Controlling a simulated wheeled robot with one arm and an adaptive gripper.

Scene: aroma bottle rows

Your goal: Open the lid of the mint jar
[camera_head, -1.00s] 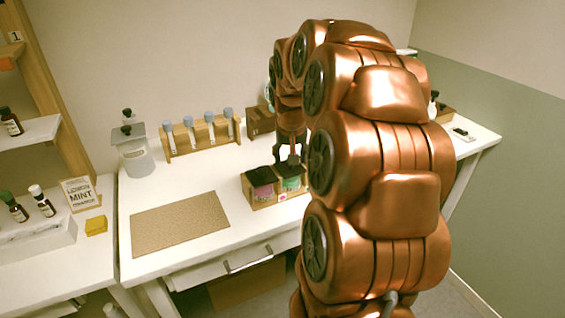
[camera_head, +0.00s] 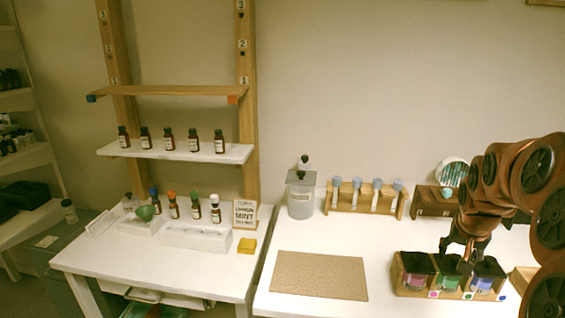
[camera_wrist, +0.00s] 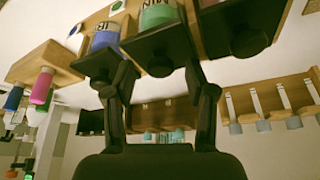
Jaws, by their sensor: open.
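The mint jar (camera_head: 448,282) has a green body and a dark lid, and stands in the middle of a wooden rack (camera_head: 410,292). In the wrist view, which is upside down, the green jar (camera_wrist: 157,14) bears a label partly reading "MIN". Its black lid (camera_wrist: 160,48), with a round knob, looks closed. My gripper (camera_head: 458,258) is over the rack at the mint jar. In the wrist view my open gripper (camera_wrist: 160,72) has one finger on each side of the mint lid. I cannot tell whether either finger touches it.
A pink jar (camera_head: 419,279) and a blue-violet jar (camera_head: 484,282) flank the mint jar closely, both with dark lids. Behind are a tube rack (camera_head: 365,207) and a brown box (camera_head: 433,203). A tan mat (camera_head: 320,275) lies left, with clear white tabletop around it.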

